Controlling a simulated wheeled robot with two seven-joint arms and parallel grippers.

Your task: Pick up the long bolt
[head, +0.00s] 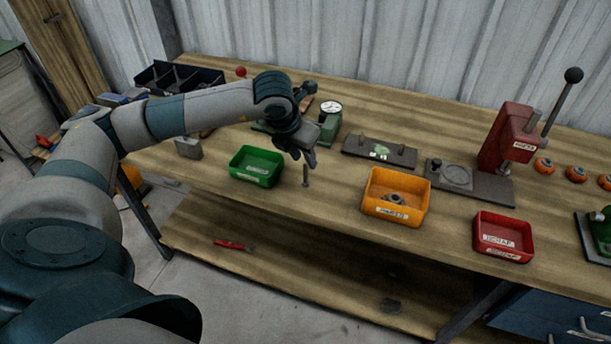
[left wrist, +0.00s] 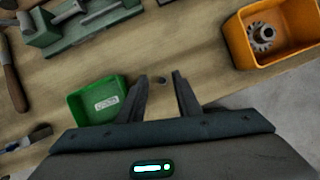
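The fingers are open and I see no contact with the bolt. My right gripper is in neither view.
An orange bin (head: 395,197) with a metal part inside stands right of the bolt, then a red scrap bin (head: 503,238). A red lever press (head: 505,143) and a dial gauge (head: 330,112) stand behind. Bare bench (head: 335,188) lies between the bolt and the orange bin.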

